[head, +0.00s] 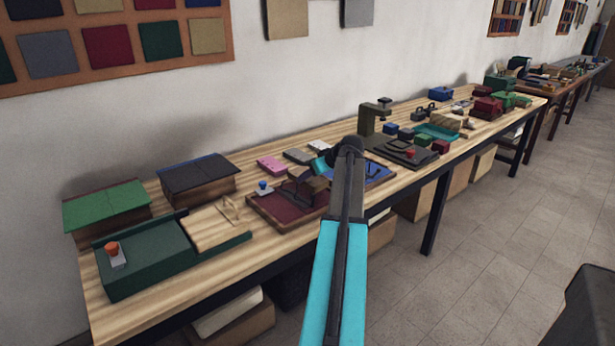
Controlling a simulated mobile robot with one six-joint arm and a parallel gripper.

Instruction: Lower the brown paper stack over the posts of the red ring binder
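The red ring binder (266,207) lies open on the near wooden table, left of my arm, its dark red inner face showing. A small brownish, dark-edged shape (300,190) stands over its right part; I cannot tell whether this is the brown paper stack, the binder's posts or part of my gripper. My arm reaches up from the bottom, and its dark elbow joint sits just right of the binder. A cyan wrist part shows beside the elbow, and my gripper (312,178) seems to be just below it, over the binder's right side. Its fingers are too small and covered to read.
A green machine bed (150,262) with an orange button and a pale wooden board (213,229) lie at left. Green (105,210) and dark blue (198,180) cover stacks stand behind. A blue binder (378,173) and a dark press (403,150) stand at right.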

